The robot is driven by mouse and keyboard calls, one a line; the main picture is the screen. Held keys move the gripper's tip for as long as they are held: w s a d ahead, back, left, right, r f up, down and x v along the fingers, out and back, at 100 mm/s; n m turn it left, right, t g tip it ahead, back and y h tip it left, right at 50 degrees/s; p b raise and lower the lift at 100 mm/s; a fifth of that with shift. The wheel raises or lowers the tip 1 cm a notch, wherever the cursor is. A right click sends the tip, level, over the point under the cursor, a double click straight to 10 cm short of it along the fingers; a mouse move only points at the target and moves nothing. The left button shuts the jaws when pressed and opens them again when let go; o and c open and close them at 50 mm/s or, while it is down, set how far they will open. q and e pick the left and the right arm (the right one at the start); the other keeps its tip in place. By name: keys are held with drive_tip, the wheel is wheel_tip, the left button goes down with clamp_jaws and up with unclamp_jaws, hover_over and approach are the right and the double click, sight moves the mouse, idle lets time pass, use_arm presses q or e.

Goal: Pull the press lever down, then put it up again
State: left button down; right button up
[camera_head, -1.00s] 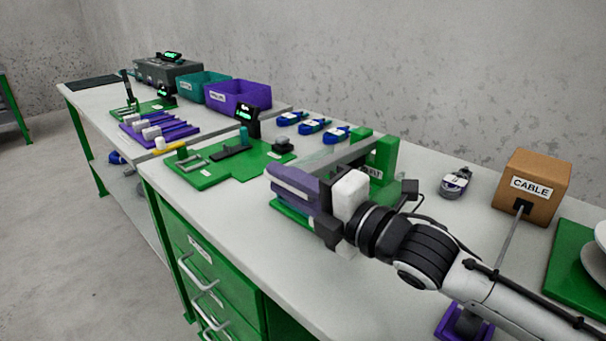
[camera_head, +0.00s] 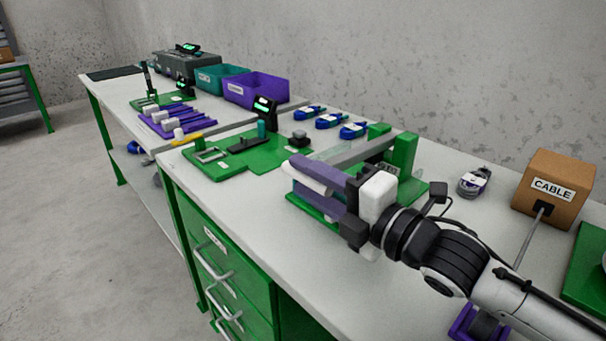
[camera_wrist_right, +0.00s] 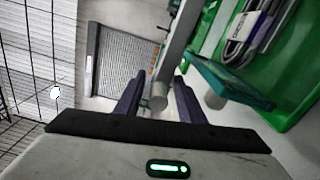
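The press (camera_head: 404,155) is a green stand on the near bench, with a grey bar (camera_head: 362,150) running out from it to the left. My right gripper (camera_head: 308,180) is in front of the press, and its arm hides part of it. In the right wrist view its two purple fingers (camera_wrist_right: 158,102) stand apart. A grey lever rod (camera_wrist_right: 172,55) comes down from the top, and its round end lies between the fingers with gaps on both sides. My left gripper is not in view.
A brown cable box (camera_head: 553,190) and a coiled grey cable (camera_head: 474,182) are to the right. Blue coils (camera_head: 330,120) lie behind. A green fixture board (camera_head: 235,152) is on the left. Free floor lies left of the bench.

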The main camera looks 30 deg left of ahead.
sight(335, 194)
drive_tip(key=p+v, duration=0.1)
drive_tip(key=v, duration=0.8)
